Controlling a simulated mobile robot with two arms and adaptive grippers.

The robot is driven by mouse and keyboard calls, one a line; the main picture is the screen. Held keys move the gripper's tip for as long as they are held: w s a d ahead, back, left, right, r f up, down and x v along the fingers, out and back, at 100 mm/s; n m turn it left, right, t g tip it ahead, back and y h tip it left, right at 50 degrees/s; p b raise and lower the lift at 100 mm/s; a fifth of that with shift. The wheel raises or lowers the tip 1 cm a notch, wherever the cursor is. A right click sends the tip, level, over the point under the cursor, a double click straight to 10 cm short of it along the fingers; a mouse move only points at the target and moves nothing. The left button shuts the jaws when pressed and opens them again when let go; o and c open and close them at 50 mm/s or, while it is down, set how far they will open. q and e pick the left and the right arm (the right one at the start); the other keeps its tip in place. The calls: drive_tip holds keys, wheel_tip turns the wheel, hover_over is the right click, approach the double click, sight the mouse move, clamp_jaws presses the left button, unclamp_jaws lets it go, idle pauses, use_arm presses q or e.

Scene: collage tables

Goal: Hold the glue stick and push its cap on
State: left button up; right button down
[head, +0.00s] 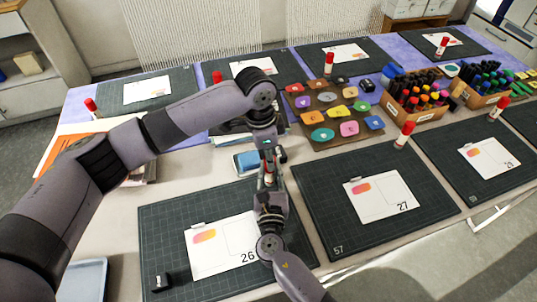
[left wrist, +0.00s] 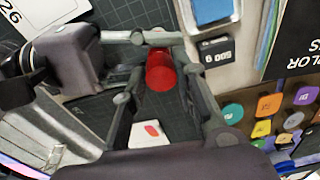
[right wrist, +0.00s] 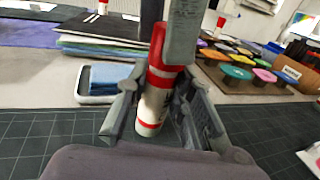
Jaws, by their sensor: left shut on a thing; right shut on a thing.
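The glue stick (right wrist: 153,105) stands nearly upright, slightly tilted in the right wrist view, with a white body and red bands. My right gripper (right wrist: 158,112) is shut around its lower body. The red cap (left wrist: 160,73) is at the upper end, between the fingers of my left gripper (left wrist: 163,68), which is shut on it. In the right wrist view a grey left finger covers part of the cap. In the head view both grippers meet above the near mat, left above right. The cap lines up with the body; whether it is fully seated is hidden.
A blue sponge in a tray (head: 246,163) lies just behind the grippers. Other capped glue sticks stand by the mats.

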use_arm(q)
drive_tip(key=shift+f, duration=0.3)
drive_tip(key=shift+c, duration=0.3)
drive_tip(key=shift+s+f, duration=0.1)
drive_tip(key=shift+f, duration=0.15)
drive_tip(key=shift+c, duration=0.5)
drive_tip(key=shift+d+r+y, duration=0.2)
drive_tip(key=shift+d+y, duration=0.1)
drive_tip(key=shift+y, duration=0.5)
drive_tip(key=shift+a+r, duration=0.1)
drive_tip(key=shift+r, duration=0.05)
